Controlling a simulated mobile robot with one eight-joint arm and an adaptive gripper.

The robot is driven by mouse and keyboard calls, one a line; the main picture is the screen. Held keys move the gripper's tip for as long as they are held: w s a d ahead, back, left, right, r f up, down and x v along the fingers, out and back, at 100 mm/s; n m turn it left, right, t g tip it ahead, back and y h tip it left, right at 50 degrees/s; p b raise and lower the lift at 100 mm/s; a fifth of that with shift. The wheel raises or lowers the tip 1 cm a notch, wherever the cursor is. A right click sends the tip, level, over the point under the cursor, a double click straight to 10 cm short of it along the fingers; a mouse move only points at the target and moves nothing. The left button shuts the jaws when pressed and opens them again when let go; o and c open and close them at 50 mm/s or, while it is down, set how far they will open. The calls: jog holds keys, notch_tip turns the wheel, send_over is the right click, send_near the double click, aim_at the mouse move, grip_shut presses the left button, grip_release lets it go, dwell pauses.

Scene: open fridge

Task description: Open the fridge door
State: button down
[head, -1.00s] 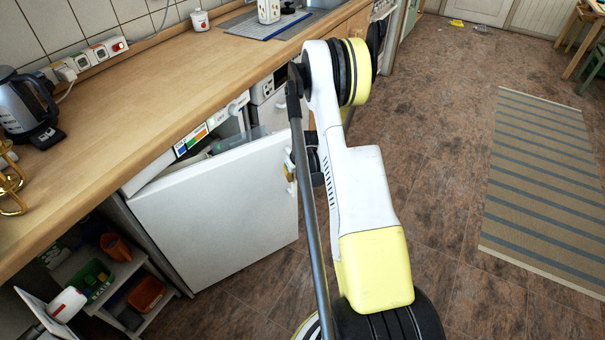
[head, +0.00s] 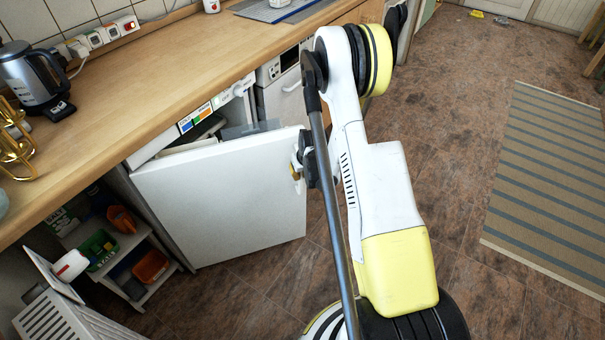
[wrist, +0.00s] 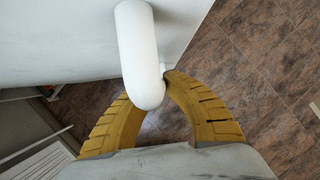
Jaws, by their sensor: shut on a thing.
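The white fridge door (head: 225,195) stands partly open under the counter in the head view, swung out from the fridge on its left-hand side. The fridge's control strip (head: 195,120) and part of its inside show above the door's top edge. My gripper (head: 297,165) is at the free right edge of the door, partly hidden by my arm. In the wrist view, the yellow fingers of my gripper (wrist: 155,90) close around the end of the white rounded door handle (wrist: 140,50). The door surface (wrist: 60,40) fills the upper left there.
The wooden counter (head: 130,95) runs above the fridge, with a kettle (head: 35,80) on it. An open shelf (head: 125,250) with bins stands left of the door. Brown tiled floor lies free to the right, with a striped rug (head: 550,180).

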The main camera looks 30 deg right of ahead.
jog(key=c, duration=1.4)
grip_release()
jog(key=shift+a, duration=0.1)
jog(key=shift+r, duration=0.1)
jog(key=d+v, duration=0.1)
jog(key=v, duration=1)
jog(key=shift+a+r, duration=0.4)
jog(key=shift+a, duration=0.1)
jog(key=shift+s, duration=0.15)
